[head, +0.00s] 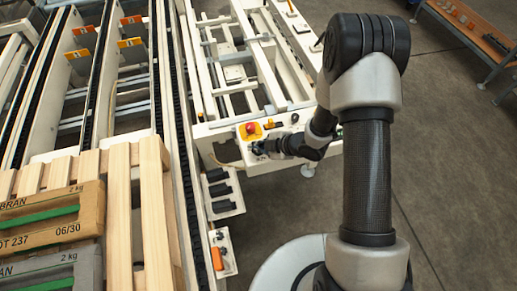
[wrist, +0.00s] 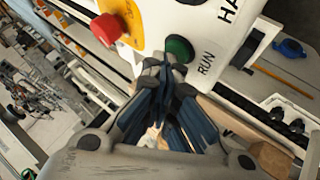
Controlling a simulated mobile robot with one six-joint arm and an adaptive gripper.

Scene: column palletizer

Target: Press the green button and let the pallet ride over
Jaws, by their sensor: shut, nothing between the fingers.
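The green button (wrist: 180,48) sits beside the word RUN on a white panel in the wrist view. My gripper (wrist: 168,62) is shut and empty, its fingertips at the button's lower left edge in the picture. I cannot tell whether they touch it. In the head view my gripper (head: 258,148) is at the control panel, below the red button, and the green button is hidden. The wooden pallet (head: 121,210) lies at the lower left on the conveyor, with boxes marked BRAN (head: 55,218) on it.
A red mushroom button (wrist: 106,29) on a yellow plate is close to my fingers; it also shows in the head view (head: 250,128). The white machine frame (head: 236,86) stands behind the panel. A bench (head: 470,26) is at the far right; the floor between is clear.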

